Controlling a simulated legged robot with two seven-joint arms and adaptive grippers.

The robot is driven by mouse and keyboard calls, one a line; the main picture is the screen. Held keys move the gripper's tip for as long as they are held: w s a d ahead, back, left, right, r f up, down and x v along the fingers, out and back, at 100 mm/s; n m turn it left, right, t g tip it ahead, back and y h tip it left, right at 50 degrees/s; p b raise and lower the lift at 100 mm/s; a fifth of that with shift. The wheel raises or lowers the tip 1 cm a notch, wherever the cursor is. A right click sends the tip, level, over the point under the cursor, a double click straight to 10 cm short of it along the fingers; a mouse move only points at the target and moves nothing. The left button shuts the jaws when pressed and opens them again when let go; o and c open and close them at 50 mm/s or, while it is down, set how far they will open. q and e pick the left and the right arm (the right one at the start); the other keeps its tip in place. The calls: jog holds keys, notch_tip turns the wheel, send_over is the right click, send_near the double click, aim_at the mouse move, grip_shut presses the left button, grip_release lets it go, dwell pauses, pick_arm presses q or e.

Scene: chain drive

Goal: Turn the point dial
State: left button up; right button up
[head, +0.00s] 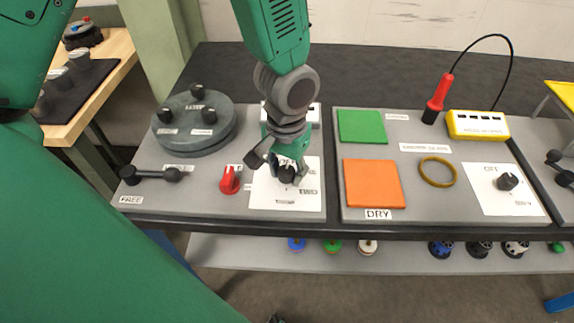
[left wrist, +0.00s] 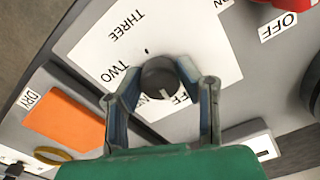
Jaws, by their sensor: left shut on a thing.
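The point dial (head: 287,174) is a dark round knob on a white card (head: 262,195) on the left grey panel. My left gripper (head: 286,165) reaches down over it, with its fingers on both sides of the knob and shut on it. In the left wrist view, the dial (left wrist: 159,75) sits between the two fingertips (left wrist: 160,84). A pale pointer mark shows on its lower side, near a label partly hidden by a finger. Labels TWO and THREE are readable on the card. My right gripper is not in view.
A red knob (head: 229,180) stands just left of the card. A grey round plate with black knobs (head: 195,122) and a black lever (head: 152,174) are farther left. Orange (head: 373,184) and green (head: 361,126) squares and another dial (head: 507,181) are on the right panel.

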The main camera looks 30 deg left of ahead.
pick_arm(q)
jog(key=m+p, duration=0.3)
jog(key=m, duration=0.1)
jog(key=shift+w+r+p, duration=0.1)
jog(key=shift+r+p, duration=0.1)
jog(key=shift+p, duration=0.2)
jog(key=m+p, duration=0.2)
jog(key=m, duration=0.1)
jog(key=shift+m, duration=0.4)
jog(key=shift+w+f+m+p, duration=0.15)
jog(key=shift+m+p, duration=0.5)
jog(key=shift+m, duration=0.35)
jog(key=o, duration=0.9)
jog(key=shift+o, duration=1.2)
